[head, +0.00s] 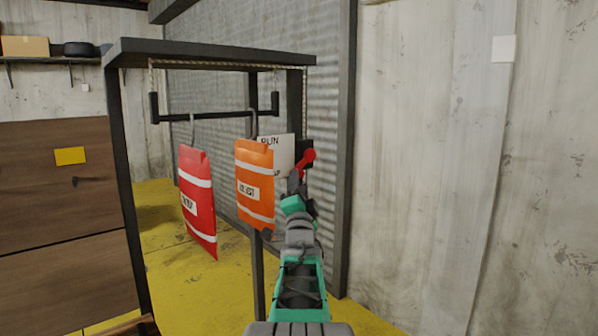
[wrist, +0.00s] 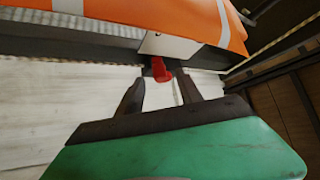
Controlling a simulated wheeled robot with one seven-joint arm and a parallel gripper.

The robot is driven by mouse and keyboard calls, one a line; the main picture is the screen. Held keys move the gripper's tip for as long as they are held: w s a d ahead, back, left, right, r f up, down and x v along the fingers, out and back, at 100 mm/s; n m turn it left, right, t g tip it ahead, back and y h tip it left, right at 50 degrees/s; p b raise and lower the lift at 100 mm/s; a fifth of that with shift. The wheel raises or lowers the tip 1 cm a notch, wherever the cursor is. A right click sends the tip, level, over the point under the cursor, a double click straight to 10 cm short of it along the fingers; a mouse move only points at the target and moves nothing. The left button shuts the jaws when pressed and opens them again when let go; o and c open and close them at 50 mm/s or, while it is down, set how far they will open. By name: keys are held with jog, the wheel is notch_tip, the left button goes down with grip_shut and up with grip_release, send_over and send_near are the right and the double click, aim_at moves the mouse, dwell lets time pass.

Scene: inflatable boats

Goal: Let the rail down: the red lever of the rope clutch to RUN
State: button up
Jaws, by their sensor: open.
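My gripper (head: 297,184) is just below the lever in the head view. In the wrist view my gripper (wrist: 159,88) is open, and the red lever (wrist: 160,70) shows between and just beyond its fingertips; I cannot tell whether they touch. The black rail (head: 222,116) hangs raised on ropes under the frame's top. The clutch body is mostly hidden.
A red bag (head: 198,205) and an orange bag (head: 255,185) hang from the rail by hooks, the orange one close left of my gripper. The dark frame (head: 125,190) stands around them. A concrete wall (head: 430,150) is at right. Brown panels (head: 60,190) stand at left.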

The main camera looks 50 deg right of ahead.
aim_at(305, 165)
jog(key=p+x, duration=0.1)
jog(key=x, duration=0.4)
jog(key=shift+w+d+p, duration=0.1)
jog(key=shift+p, duration=0.25)
jog(key=shift+c, duration=0.2)
grip_shut()
dwell(0.8)
